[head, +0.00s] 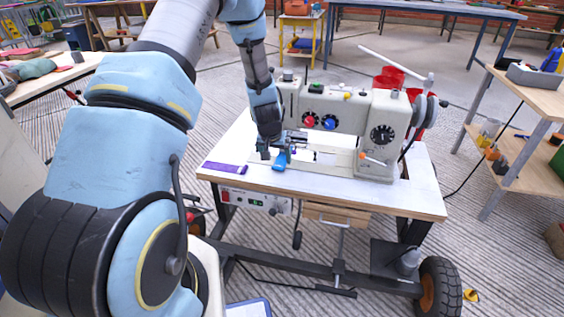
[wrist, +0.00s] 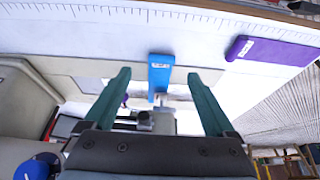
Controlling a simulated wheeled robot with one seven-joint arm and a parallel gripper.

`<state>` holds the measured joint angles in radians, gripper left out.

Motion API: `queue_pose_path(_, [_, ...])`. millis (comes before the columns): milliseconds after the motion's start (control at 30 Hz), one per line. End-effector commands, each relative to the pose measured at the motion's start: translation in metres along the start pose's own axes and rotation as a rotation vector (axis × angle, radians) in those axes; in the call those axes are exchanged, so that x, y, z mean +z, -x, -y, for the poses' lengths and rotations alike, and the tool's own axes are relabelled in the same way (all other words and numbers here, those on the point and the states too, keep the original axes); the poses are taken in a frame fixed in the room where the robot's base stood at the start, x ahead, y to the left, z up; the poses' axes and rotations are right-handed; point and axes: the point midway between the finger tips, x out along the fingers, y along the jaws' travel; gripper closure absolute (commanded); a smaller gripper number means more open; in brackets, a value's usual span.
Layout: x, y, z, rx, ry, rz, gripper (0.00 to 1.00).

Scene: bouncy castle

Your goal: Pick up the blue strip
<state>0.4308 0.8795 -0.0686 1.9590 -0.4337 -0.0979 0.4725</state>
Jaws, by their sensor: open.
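The blue strip (head: 279,162) lies on the white top of the sewing table, close in front of the sewing machine's base. In the wrist view the blue strip (wrist: 160,70) has a small white label and points towards the ruler edge. My gripper (head: 272,152) is above the strip at the left end of the machine. In the wrist view my gripper (wrist: 159,73) is open, with one green finger on each side of the strip and gaps between. Nothing is held. I cannot tell the exact height of the fingertips above the strip.
A purple strip (head: 226,168) lies left of the blue one on the sewing table (head: 330,190). The white sewing machine (head: 335,110) with its knobs stands right beside my gripper. A wooden shelf (head: 535,95) is at the right. The front of the table top is mostly clear.

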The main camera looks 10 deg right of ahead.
Motion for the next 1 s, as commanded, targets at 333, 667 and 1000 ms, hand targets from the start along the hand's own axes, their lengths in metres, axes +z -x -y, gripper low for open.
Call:
queue_pose_path(333, [0.003, -0.043, 0.002, 0.001, 0.001, 0.001, 0.1])
queue_pose_path(667, [0.002, -0.053, 0.002, 0.001, 0.0, 0.0, 0.1])
queue_pose_path(1000, [0.002, -0.053, 0.002, 0.001, 0.0, 0.0, 0.44])
